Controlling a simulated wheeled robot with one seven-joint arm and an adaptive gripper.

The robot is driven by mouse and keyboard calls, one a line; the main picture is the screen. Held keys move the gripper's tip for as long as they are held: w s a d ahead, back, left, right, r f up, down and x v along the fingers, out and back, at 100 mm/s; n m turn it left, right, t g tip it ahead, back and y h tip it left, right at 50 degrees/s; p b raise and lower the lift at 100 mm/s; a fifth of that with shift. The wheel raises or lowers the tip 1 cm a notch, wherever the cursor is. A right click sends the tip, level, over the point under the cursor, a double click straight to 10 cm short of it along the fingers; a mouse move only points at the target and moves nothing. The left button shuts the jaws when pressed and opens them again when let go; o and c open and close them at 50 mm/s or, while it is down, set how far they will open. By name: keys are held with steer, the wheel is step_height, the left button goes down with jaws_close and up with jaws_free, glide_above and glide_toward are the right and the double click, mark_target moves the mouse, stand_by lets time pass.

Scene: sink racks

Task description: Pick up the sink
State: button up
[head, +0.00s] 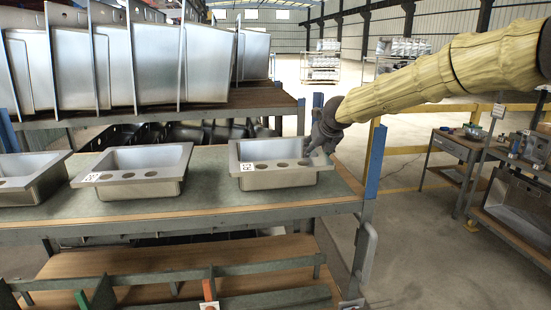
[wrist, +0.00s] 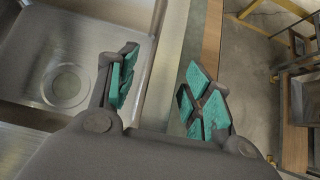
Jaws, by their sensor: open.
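A row of steel sinks sits on the green-topped middle shelf. The right-hand sink (head: 283,177) has several round holes and a white label on its front ledge. My gripper (head: 325,142) is at this sink's right end, above or at its rim. In the wrist view my gripper (wrist: 160,88) is open, its teal-padded fingers apart. The sink (wrist: 80,28) is on the left there, with its drain in the basin. Its right rim runs up between the two fingers. I cannot tell whether a finger touches it. The middle sink (head: 135,170) and left sink (head: 30,178) stand farther left.
Large steel sinks (head: 160,65) stand on edge on the upper shelf (head: 240,99). A blue rack post (head: 375,160) rises right of the shelf, near my arm. A workbench (head: 455,147) stands at the right. Open floor (head: 410,240) lies between.

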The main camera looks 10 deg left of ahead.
steer(key=shift+w+f, duration=0.3)
steer(key=shift+s+d, duration=0.1)
steer(key=shift+r, duration=0.1)
jaws_close()
steer(key=shift+r, duration=0.1)
steer(key=shift+r, duration=0.1)
